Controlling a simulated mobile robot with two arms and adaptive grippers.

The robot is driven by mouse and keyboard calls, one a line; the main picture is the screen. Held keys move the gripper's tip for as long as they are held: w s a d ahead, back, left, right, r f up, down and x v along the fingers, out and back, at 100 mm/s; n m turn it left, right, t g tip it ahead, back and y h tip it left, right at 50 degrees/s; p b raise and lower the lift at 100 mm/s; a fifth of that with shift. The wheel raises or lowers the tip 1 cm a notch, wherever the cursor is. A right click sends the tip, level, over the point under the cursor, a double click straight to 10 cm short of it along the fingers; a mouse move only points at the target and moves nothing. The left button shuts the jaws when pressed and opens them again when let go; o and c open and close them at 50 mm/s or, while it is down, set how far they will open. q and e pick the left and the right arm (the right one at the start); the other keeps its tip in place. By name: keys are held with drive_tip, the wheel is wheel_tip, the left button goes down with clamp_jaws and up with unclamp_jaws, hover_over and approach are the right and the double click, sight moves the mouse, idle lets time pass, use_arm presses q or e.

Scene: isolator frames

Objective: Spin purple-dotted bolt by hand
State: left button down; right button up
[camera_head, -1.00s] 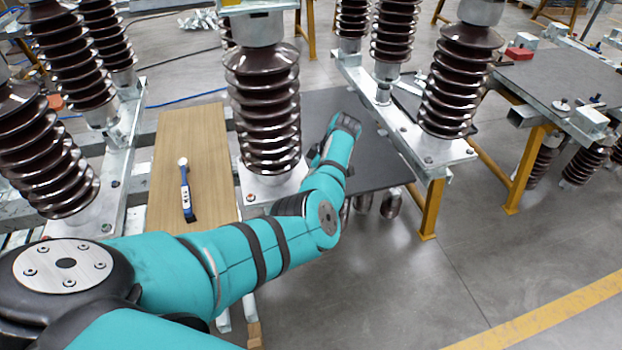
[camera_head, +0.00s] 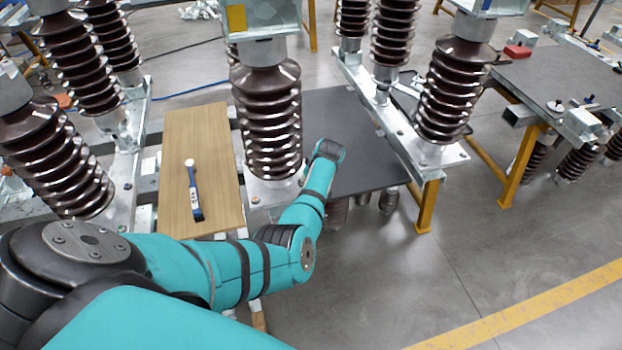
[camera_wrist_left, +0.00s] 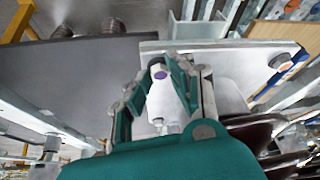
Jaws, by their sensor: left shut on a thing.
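In the left wrist view, the purple-dotted bolt (camera_wrist_left: 160,73) shows as a pale metal head with a purple spot, near the edge of a light metal plate. My left gripper (camera_wrist_left: 163,66) has its two teal fingers on either side of the bolt and is shut on it. The exact contact is partly hidden by the fingers. In the head view my left arm reaches past the base of the middle brown insulator (camera_head: 268,125); its gripper is hidden there. My right gripper is not in view.
A dark table top (camera_head: 365,165) lies beyond my left wrist. A wooden board (camera_head: 220,160) with a blue-and-white tool (camera_head: 193,190) lies to the left. Tall ribbed insulators (camera_head: 448,90) on metal rails crowd the space. The floor at front right is clear.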

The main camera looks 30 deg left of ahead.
use_arm(q)
drive_tip(key=shift+m+p, duration=0.4)
drive_tip(key=shift+m, duration=0.2)
drive_tip(key=c, duration=1.2)
unclamp_jaws()
drive_tip(key=shift+t, duration=0.3)
drive_tip(key=shift+r, duration=0.15)
drive_tip(key=v, duration=1.1)
drive_tip(key=shift+s+d+r, duration=0.1)
drive_tip(key=shift+s+r, duration=0.05)
drive_tip(key=shift+r, duration=0.2)
